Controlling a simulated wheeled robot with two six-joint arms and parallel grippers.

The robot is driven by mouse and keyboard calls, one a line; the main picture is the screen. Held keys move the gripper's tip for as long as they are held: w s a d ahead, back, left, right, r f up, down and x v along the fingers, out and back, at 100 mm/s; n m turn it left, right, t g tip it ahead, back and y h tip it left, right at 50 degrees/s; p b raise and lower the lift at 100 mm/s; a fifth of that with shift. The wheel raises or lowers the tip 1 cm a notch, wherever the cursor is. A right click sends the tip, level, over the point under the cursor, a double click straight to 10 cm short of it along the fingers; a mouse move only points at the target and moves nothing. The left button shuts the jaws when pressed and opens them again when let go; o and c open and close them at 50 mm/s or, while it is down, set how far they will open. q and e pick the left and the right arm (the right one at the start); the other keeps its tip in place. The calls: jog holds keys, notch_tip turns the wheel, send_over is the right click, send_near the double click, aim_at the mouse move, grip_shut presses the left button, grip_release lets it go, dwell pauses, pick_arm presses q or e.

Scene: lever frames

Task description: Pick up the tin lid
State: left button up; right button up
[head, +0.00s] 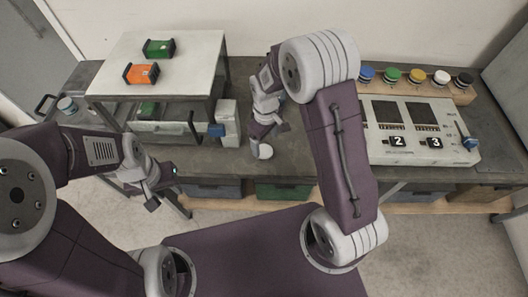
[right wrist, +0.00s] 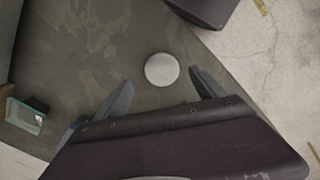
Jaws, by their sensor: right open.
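The tin lid (right wrist: 161,69) is a pale round disc lying flat on the dark grey bench top, near its front edge. In the head view the lid (head: 265,152) shows just in front of my right gripper (head: 266,131). In the right wrist view my right gripper (right wrist: 160,78) is open and empty, with the lid showing in the gap between its fingertips; how high the fingers are above the bench is hard to tell. My left gripper (head: 161,190) is low at the left, away from the lid; its jaw opening is unclear.
A white raised shelf (head: 190,65) holds a green box (head: 159,48) and an orange box (head: 141,73). A control panel (head: 408,153) and a row of coloured knobs stand at the right. A small glassy block (right wrist: 24,115) lies left of my right gripper.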

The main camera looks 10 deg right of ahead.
aim_at(266, 152)
jog(key=f, duration=0.4)
jog(key=shift+s+f, duration=0.15)
jog(key=shift+s, duration=0.2)
jog(key=shift+w+f, duration=0.1)
jog(key=shift+f, duration=0.3)
jog(key=shift+r, duration=0.1)
jog(key=c, duration=1.4)
